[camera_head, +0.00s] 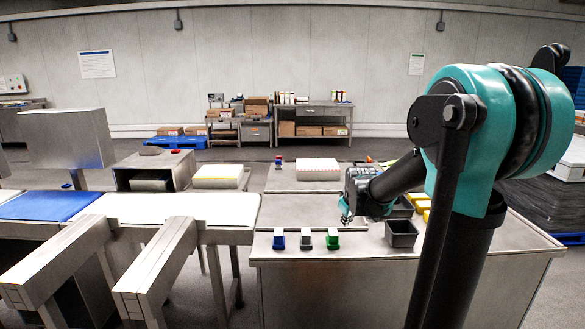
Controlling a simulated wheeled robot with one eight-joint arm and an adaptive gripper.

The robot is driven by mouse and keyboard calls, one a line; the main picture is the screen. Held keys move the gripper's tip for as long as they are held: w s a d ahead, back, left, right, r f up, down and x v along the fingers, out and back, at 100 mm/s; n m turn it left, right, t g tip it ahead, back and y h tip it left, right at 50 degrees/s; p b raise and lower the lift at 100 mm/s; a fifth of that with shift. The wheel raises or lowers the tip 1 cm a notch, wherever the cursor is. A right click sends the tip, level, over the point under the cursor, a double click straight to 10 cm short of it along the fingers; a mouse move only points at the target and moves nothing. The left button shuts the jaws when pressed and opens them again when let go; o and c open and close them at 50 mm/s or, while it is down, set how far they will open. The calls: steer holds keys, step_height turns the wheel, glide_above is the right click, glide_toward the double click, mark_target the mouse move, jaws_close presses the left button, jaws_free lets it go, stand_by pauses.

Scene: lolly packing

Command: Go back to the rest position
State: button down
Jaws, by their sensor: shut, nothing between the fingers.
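My gripper (346,213) is at the end of my teal and black arm, which reaches in from the right. It hangs low over the steel table (290,215), fingers pointing down and shut, with nothing seen between them. A blue holder (279,240), a grey holder (305,240) and a green holder (333,240) stand in a row near the table's front edge. The gripper is above and behind the green one, apart from it. A dark open bin (401,233) stands to the right of the gripper. Part of the table's right side is hidden behind my arm.
A white conveyor (165,208) with a blue belt section (50,205) runs along the left. Yellow items (421,206) sit beside my arm. The table's middle left is clear.

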steer(key=s+f+m+g, duration=0.1)
steer(key=s+f+m, duration=0.2)
steer(key=s, duration=1)
steer(key=s+f+m+g, duration=0.1)
steer(key=s+f+m, duration=0.2)
steer(key=s+f, duration=0.5)
steer(key=s, duration=0.6)
steer(key=shift+s+d, duration=0.25)
steer(key=shift+s, duration=0.05)
